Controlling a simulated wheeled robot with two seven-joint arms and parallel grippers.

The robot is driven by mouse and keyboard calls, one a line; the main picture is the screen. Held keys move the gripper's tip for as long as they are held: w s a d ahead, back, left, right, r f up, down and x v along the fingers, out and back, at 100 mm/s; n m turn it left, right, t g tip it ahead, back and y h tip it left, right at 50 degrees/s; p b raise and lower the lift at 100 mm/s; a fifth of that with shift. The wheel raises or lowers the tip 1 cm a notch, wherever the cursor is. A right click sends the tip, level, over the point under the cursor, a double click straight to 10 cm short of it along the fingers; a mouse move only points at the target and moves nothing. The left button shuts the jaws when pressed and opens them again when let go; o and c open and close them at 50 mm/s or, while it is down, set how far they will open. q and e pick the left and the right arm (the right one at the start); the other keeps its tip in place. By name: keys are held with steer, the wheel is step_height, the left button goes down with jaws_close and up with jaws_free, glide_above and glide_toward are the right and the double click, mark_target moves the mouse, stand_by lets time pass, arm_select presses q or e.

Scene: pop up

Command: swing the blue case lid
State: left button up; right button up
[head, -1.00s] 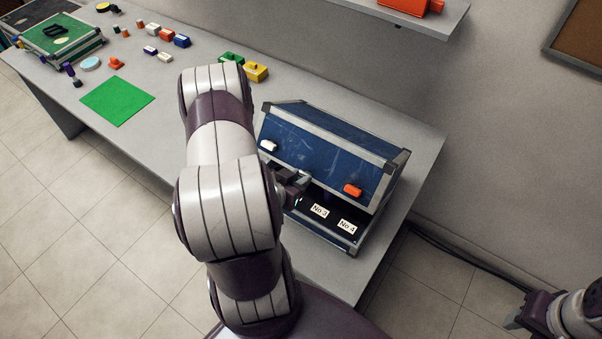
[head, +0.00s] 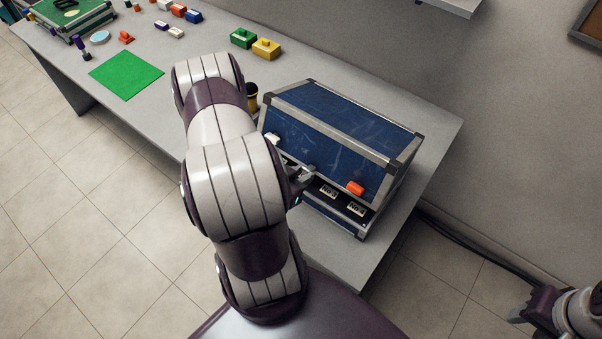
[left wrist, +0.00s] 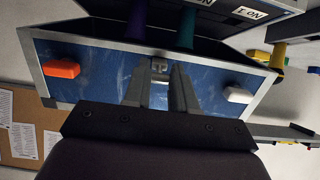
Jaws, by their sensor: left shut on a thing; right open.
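The blue case (head: 374,210) stands at the near right part of the table. Its blue lid (head: 345,118) with metal edges hangs partly open, with a dark gap along the front. Number labels (head: 329,191) show inside the gap. The lid carries an orange latch (head: 355,187) and a white latch (head: 272,139). My left gripper (head: 304,174) is shut at the middle of the lid's front edge; in the left wrist view its fingers close on a small metal tab (left wrist: 159,66) there. My right gripper (head: 519,312) is open and empty, off the table at the lower right.
Yellow (head: 266,48) and green (head: 243,38) blocks stand behind the case. A green mat (head: 126,74) lies at left, with small items and a green case (head: 72,14) beyond. In the left wrist view, purple (left wrist: 137,20) and teal (left wrist: 186,28) cylinders show inside the blue case.

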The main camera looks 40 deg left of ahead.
arm_select(q)
step_height(320, 180, down, 7)
steer(key=s+b, duration=0.2)
steer(key=b, duration=0.3)
steer(key=shift+s+d, duration=0.2)
steer(key=shift+s, duration=0.15)
steer(key=shift+f, duration=0.15)
steer(key=f+b, duration=0.2)
steer(key=shift+s+f+b, duration=0.25)
steer(key=shift+f+b, duration=0.15)
steer(key=o, duration=0.9)
steer(key=shift+r, duration=0.1)
steer(key=p+v, duration=0.2)
steer(key=v, duration=1)
steer(key=shift+s+d+r, duration=0.1)
steer(key=shift+s+r, duration=0.1)
steer(key=shift+s, duration=0.1)
